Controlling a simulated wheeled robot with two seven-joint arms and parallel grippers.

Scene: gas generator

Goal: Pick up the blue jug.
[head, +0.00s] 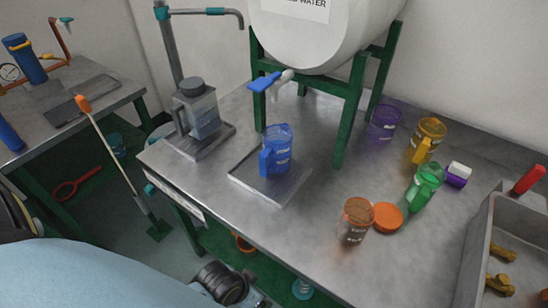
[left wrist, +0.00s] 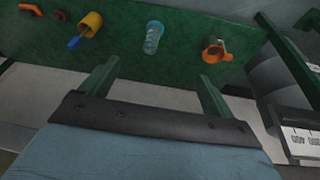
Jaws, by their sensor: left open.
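The blue jug (head: 278,150) stands upright on a square metal plate (head: 262,192) on the workbench. Its handle faces left towards the front. It stands below the blue tap (head: 264,82) of a white tank (head: 318,35). The jug does not show in the left wrist view. There my left gripper (left wrist: 157,70) has its two fingers apart with nothing between them. It points towards the green lower shelf, away from the jug. I cannot make out its fingers in the head view. My right gripper is in neither view.
A clear pump container (head: 203,112) stands left of the jug, and the tank's green stand (head: 349,110) rises behind it. Purple, yellow, green and orange jugs (head: 355,222) stand to the right. A metal bin (head: 476,240) is far right. The lower shelf (left wrist: 125,60) holds several small items.

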